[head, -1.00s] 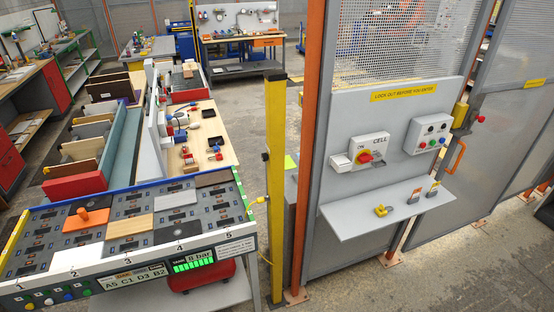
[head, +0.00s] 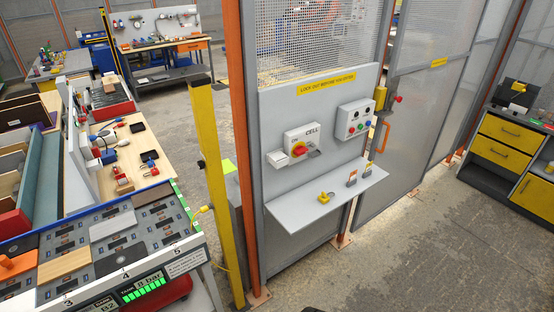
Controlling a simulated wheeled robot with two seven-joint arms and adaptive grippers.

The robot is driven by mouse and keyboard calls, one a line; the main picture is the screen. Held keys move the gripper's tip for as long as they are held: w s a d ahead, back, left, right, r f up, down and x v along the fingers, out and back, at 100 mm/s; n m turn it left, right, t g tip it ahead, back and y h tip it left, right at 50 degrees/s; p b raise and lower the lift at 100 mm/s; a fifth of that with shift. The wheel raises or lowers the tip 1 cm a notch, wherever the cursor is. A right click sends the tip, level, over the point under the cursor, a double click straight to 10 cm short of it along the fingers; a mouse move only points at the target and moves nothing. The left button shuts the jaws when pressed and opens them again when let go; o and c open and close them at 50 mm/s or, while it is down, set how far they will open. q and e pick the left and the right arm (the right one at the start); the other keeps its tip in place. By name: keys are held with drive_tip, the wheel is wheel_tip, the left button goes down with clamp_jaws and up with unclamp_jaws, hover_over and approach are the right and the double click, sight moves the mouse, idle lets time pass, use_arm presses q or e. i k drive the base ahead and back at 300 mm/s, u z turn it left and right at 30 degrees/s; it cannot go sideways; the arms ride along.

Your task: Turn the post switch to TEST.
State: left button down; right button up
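The yellow post (head: 207,190) stands left of the grey fence panel. A small dark fitting (head: 201,163) is on its left side; I cannot read a label or a setting on it. On the panel, a box marked CELL (head: 311,131) carries a red rotary knob on a yellow disc (head: 299,149); its position is too small to read. Right of it a grey control box (head: 354,119) has several coloured buttons. No marking TEST is legible. Neither of my grippers is in view.
A grey shelf (head: 290,215) juts out below the boxes, with a yellow item (head: 325,197) and small tags on it. The board table (head: 195,240) stands at the lower left. A cabinet with yellow drawers (head: 495,150) is at the right. The floor right of the shelf is clear.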

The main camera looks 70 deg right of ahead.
sight(201, 164)
drive_tip(key=z, duration=1.35)
drive_tip(key=k, duration=0.35)
drive_tip(key=u, duration=1.55)
drive_tip(key=i, duration=2.75)
drive_tip(key=z, duration=2.2)
